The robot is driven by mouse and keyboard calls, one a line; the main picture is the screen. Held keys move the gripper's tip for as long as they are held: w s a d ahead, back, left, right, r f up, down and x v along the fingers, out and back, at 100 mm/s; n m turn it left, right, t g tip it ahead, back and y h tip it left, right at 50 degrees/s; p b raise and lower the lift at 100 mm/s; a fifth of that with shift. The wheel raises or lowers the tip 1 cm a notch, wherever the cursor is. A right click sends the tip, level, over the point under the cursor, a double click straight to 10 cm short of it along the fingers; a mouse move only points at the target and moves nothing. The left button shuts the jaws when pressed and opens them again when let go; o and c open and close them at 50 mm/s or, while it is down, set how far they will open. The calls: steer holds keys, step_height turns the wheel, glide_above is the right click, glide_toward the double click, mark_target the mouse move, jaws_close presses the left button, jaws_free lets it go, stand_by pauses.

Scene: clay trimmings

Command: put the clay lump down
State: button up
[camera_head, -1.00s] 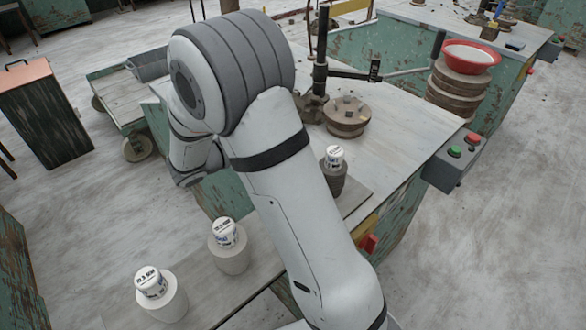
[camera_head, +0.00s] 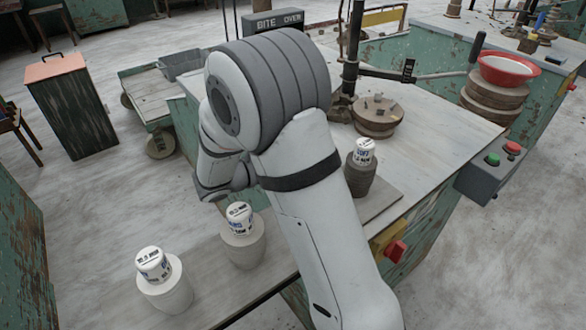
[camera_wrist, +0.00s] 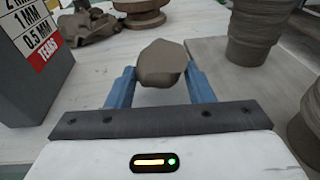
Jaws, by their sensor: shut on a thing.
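A brown-grey clay lump (camera_wrist: 162,62) is between the two blue fingers of my gripper (camera_wrist: 160,78) in the wrist view. The fingers are shut on its sides. It shows in front of a pale bench top (camera_wrist: 105,62), but I cannot tell whether its underside touches the bench. In the head view my arm hides both the gripper and the lump.
A grey block with lettering (camera_wrist: 35,55) stands left; ridged brown stacks (camera_wrist: 262,35) stand right. Irregular clay (camera_wrist: 88,25) lies behind. In the head view, a round board with small pieces (camera_head: 378,114), a red-rimmed bowl (camera_head: 506,70) and a button box (camera_head: 490,178) show.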

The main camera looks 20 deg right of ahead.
steer(key=shift+f, duration=1.1)
steer(key=shift+f, duration=0.2)
steer(key=o, duration=1.1)
steer(key=shift+c, duration=0.2)
steer(key=shift+r, duration=0.1)
